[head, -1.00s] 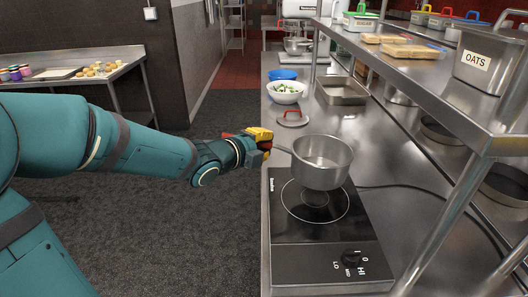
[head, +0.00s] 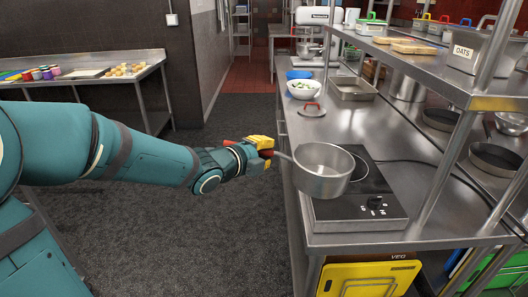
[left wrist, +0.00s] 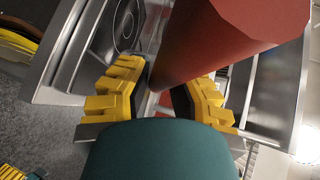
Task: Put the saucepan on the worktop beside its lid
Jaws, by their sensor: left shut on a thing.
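The steel saucepan (head: 318,178) is held level over the left part of the hob, its base overlapping the hob's left edge in the head view. My left gripper (head: 266,149) is shut on its red handle, left of the pan, over the worktop's edge. The left wrist view shows the red handle (left wrist: 222,38) between the yellow fingers (left wrist: 160,98); the pan's bowl cannot be made out there. The lid (head: 313,111), a grey disc with a red grip, lies flat on the steel worktop (head: 353,122) behind the hob.
The black induction hob (head: 352,208) sits at the worktop's near end. A white salad bowl (head: 303,90), a blue bowl (head: 299,74) and a steel tray (head: 352,89) stand beyond the lid. A raised shelf (head: 432,66) runs along the right. Bare steel lies right of the lid.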

